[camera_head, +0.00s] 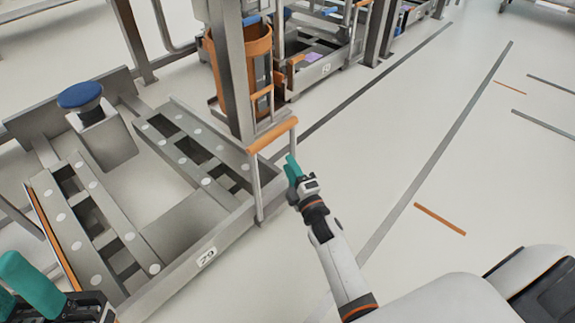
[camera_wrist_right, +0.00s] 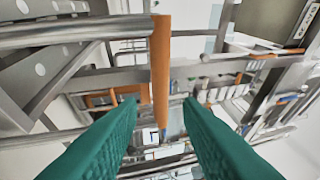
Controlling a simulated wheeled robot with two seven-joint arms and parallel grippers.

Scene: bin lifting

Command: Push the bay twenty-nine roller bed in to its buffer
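The roller bed marked 29 (camera_head: 207,257) is a low grey steel frame with rows of pale rollers, at the left of the head view. A blue round-capped buffer (camera_head: 80,95) stands at its far end. An orange push handle (camera_head: 272,136) rises on posts at the bed's near right corner. My right gripper (camera_head: 291,165) is just below and right of the handle. In the right wrist view the handle (camera_wrist_right: 160,70) appears between the two open green fingers; whether they reach around it is unclear. My left gripper (camera_head: 18,285) is at the lower left, partly cut off.
A grey upright post (camera_head: 232,70) and an orange bin (camera_head: 258,50) stand behind the handle. Another bay's bed (camera_head: 325,70) lies beyond. The floor (camera_head: 400,150) to the right is open, with grey and orange stripes.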

